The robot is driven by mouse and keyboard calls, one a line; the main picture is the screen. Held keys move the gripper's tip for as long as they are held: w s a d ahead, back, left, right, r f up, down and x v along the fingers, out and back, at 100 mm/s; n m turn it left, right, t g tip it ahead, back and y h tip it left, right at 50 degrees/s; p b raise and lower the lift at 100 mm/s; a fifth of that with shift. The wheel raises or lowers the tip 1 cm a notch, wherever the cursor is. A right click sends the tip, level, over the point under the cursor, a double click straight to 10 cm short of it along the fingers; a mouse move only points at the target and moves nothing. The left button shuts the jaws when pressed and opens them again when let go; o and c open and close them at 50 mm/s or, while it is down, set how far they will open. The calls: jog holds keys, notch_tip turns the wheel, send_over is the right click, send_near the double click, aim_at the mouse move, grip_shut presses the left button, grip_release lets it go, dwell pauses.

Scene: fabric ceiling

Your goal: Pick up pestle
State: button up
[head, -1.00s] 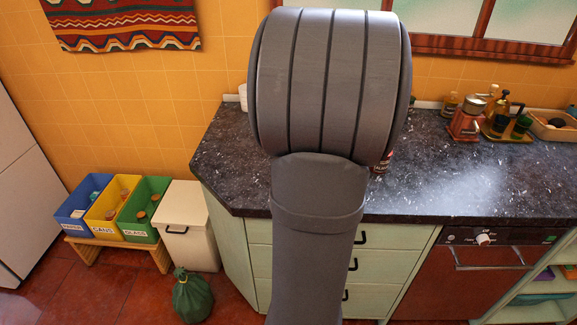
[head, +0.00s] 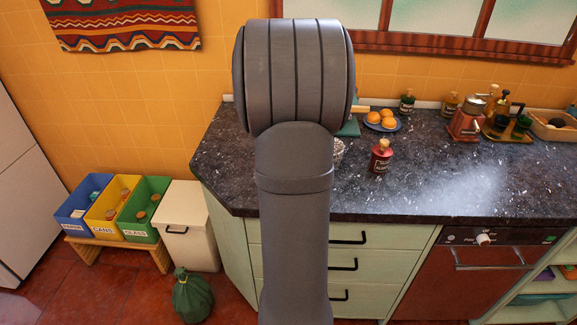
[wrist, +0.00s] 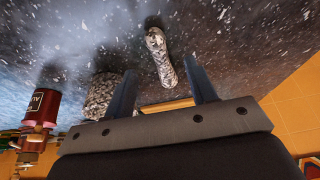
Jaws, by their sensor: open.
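The pestle (wrist: 161,57), speckled grey and white, lies on the dark counter in the wrist view. My gripper (wrist: 159,66) is open and empty, its two fingers on either side of the pestle's line in the picture. I cannot tell how far above the pestle the fingertips are. In the head view my arm hides the pestle and the gripper.
A speckled mortar (wrist: 99,98) stands beside the left finger in the wrist view and peeks out beside my arm in the head view (head: 338,152). A red bottle (head: 381,157) stands to its right. Behind are a plate of oranges (head: 381,121) and a dark bottle (head: 407,102).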

jog(key=shift+x, duration=3.3)
jog(key=shift+d, duration=0.15)
jog(key=shift+c, duration=0.2)
grip_shut()
